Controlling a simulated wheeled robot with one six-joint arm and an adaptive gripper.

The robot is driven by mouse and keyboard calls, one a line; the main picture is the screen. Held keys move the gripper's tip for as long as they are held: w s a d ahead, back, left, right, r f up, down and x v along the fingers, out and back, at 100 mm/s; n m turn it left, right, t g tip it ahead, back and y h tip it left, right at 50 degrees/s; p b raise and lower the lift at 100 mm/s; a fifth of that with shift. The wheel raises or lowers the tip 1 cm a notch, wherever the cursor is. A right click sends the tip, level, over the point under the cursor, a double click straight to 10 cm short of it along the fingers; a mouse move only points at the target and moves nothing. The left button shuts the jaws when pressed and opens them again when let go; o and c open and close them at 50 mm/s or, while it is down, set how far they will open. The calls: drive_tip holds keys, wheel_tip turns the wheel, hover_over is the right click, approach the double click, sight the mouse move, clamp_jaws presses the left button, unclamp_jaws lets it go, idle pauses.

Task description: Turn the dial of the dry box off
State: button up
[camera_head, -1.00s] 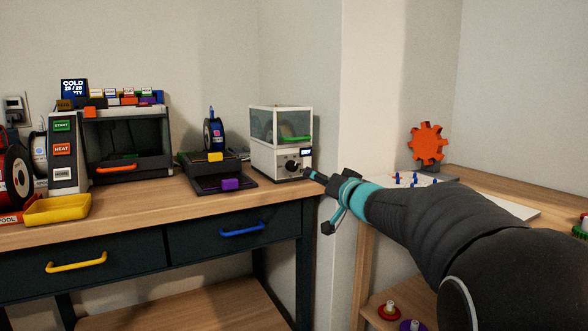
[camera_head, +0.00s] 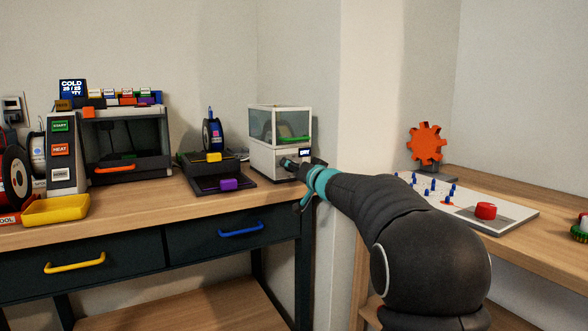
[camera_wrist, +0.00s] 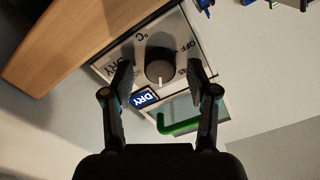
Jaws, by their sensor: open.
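The dry box (camera_head: 281,128) is a white box with a clear window and a green handle (camera_head: 294,139), at the right end of the wooden bench. In the wrist view its front panel carries a round dark dial (camera_wrist: 159,66) with a white mark, and labels reading OFF, °C and DRY. A small blue display (camera_wrist: 145,98) reads DRY. The dial's white mark points toward the green handle side, not at OFF. My gripper (camera_wrist: 160,82) is open, with one finger on each side of the dial and visible gaps. In the head view my gripper (camera_head: 296,163) hides the dial.
A printer (camera_head: 125,140) and a spool stand (camera_head: 215,165) are left of the dry box. A yellow tray (camera_head: 57,209) lies at the bench's left. A side table on the right holds a white board (camera_head: 470,203) with blue pegs and a red knob.

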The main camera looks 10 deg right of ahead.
drive_tip(key=shift+c, duration=0.3)
drive_tip(key=shift+a, duration=0.1)
clamp_jaws()
